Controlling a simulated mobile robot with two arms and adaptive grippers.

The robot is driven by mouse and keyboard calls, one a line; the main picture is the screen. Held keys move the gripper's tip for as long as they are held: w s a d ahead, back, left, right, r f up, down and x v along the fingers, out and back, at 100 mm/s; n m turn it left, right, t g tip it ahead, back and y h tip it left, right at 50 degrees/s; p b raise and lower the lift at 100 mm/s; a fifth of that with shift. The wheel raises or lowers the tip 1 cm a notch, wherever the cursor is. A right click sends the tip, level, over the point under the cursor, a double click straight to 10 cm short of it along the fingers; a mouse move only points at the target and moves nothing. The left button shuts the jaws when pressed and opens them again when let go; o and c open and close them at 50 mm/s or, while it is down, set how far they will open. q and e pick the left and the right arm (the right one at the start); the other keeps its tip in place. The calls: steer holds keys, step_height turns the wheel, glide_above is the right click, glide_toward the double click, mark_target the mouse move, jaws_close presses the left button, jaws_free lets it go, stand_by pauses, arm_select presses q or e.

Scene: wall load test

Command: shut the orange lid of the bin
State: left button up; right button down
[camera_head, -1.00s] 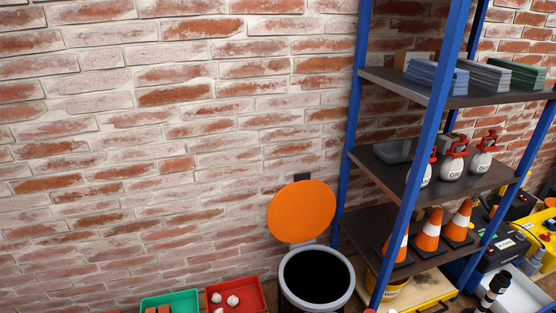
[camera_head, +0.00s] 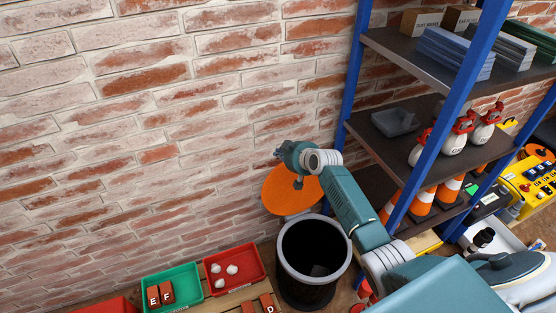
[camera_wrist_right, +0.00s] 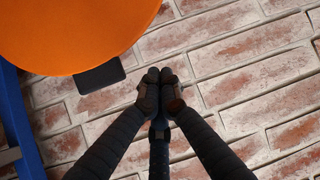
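The round orange lid (camera_head: 288,202) stands raised behind the dark, open bin (camera_head: 314,262), whose grey rim and black inside show. My right gripper (camera_head: 279,152) is at the lid's upper edge, near the brick wall, and my wrist covers part of the lid. In the right wrist view the two dark fingers (camera_wrist_right: 160,76) are together with nothing seen between them. The lid (camera_wrist_right: 75,30) fills the upper left there, with its black tab (camera_wrist_right: 100,76) just left of the fingertips. I see no clear contact. My left gripper is not in view.
A blue-posted shelf rack (camera_head: 400,128) with bottles and cones stands right of the bin, close to my right arm. A green tray (camera_head: 172,284) and a red tray (camera_head: 234,270) lie left of the bin. The brick wall (camera_head: 150,130) is behind.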

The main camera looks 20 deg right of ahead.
steer(key=f, duration=0.1)
steer(key=w+f, duration=0.1)
steer(key=f, duration=0.2)
steer(key=shift+w+f, duration=0.2)
steer(key=shift+w, duration=0.05)
steer(key=shift+f, duration=0.2)
steer(key=shift+s, duration=0.15)
stand_by(0.3)
